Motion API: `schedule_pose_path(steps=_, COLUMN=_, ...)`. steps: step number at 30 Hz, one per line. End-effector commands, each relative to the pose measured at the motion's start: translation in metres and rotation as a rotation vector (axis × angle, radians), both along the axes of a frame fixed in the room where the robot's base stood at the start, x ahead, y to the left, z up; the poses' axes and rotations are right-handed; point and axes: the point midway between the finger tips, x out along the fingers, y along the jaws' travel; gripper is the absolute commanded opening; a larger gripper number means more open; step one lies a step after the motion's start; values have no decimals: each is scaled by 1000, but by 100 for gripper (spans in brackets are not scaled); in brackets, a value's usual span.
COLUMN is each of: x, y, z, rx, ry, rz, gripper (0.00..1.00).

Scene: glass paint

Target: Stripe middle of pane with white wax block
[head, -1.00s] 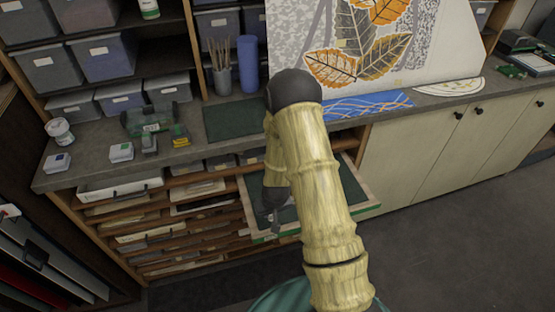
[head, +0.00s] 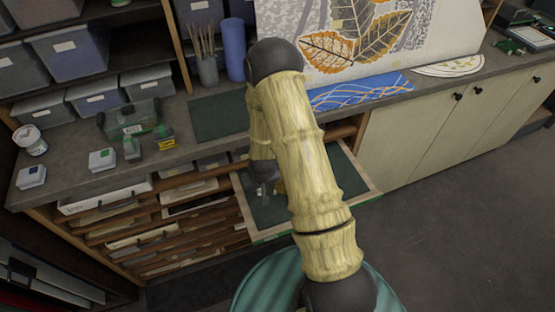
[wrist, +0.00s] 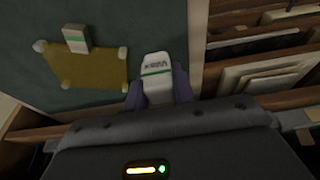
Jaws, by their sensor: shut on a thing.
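An amber glass pane (wrist: 88,70) lies flat on the dark green lining of an open drawer (wrist: 125,25), with pale round pieces at its corners. My gripper (wrist: 158,88) is shut on a white wax block with a green band and lettering (wrist: 157,66), to the right of the pane in the wrist view. The block appears apart from the pane; its height above the lining is unclear. In the head view my gripper (head: 264,190) is over the drawer, and my arm hides most of the pane.
Shallow drawers and slots with papers (wrist: 265,75) lie right of the drawer in the wrist view. The counter (head: 75,165) above holds a green mat (head: 215,117), small boxes, a brush cup (head: 207,68) and a leaf artwork (head: 400,40). Floor at right is clear.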

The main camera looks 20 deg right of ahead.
Motion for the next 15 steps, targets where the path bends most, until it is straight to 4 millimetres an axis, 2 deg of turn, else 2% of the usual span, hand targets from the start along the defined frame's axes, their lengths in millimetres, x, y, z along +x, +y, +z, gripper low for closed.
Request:
schedule_pose_path(steps=7, x=18, y=-18, z=0, rx=4, ry=-10, rz=-6, gripper=2)
schedule_pose_path(steps=15, x=45, y=-65, z=20, rx=3, ry=-11, rz=-10, gripper=2)
